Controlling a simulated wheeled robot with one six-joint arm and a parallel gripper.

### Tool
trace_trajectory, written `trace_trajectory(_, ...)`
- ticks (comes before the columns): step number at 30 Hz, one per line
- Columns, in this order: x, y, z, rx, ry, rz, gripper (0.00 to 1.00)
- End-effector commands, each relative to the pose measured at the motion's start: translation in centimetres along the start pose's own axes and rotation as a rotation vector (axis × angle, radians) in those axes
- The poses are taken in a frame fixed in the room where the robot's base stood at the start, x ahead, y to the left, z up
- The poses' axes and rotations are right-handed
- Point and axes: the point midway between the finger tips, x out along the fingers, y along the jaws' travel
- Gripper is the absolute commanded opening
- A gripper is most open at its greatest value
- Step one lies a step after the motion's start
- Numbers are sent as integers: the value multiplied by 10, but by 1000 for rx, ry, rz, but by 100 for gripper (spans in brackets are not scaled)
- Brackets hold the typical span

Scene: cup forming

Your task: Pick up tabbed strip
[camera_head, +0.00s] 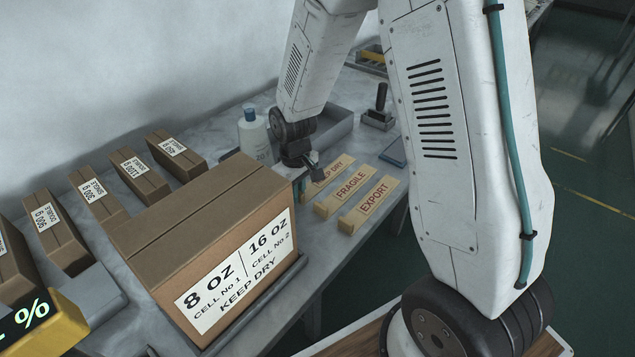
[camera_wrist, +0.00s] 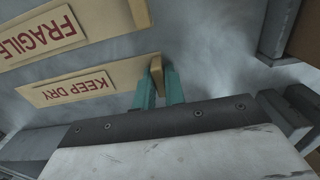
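Three pale yellow strips lie side by side on the grey table, lettered KEEP DRY (camera_head: 334,170), FRAGILE (camera_head: 350,186) and EXPORT (camera_head: 370,205). In the wrist view the KEEP DRY strip (camera_wrist: 85,82) has a raised tab (camera_wrist: 157,73) at its right end. The FRAGILE strip (camera_wrist: 90,25) lies beyond it. My gripper (camera_wrist: 160,88) has its teal fingers on either side of that tab, very close to it. Whether both fingers press on the tab I cannot tell. In the head view my gripper (camera_head: 303,183) is at the near-left end of the KEEP DRY strip and partly hides it.
A large carton (camera_head: 205,235) stands left of my gripper. A white bottle (camera_head: 254,135) and a grey tray (camera_head: 335,128) are behind it. A black-handled stamp (camera_head: 380,112) and a blue pad (camera_head: 392,152) are beyond the strips. Several small cartons line the wall.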

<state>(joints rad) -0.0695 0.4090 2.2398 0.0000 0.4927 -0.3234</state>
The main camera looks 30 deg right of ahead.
Motion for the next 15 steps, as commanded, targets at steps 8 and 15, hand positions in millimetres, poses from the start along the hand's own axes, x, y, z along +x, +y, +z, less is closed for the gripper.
trace_trajectory(8, 0, 0, 0, 0, 0, 0, 0)
trace_trajectory(15, -17, 0, -1, 0, 4, 1, 0)
